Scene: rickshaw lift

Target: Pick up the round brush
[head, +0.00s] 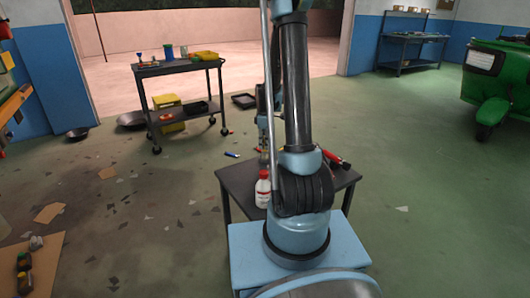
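I cannot make out a round brush for certain in the head view. A small dark table (236,184) stands just beyond my base, partly hidden by my arm. My gripper (264,150) seems to hang over the table's far side, left of my upright arm. It is small and partly hidden, so I cannot tell whether its fingers are open or hold anything.
A black two-shelf trolley (178,68) with cups and a yellow tray (206,55) stands at the back left. A workbench (411,38) is at the back right, a green vehicle (495,80) at the right. Scraps litter the left floor; the right floor (430,190) is mostly clear.

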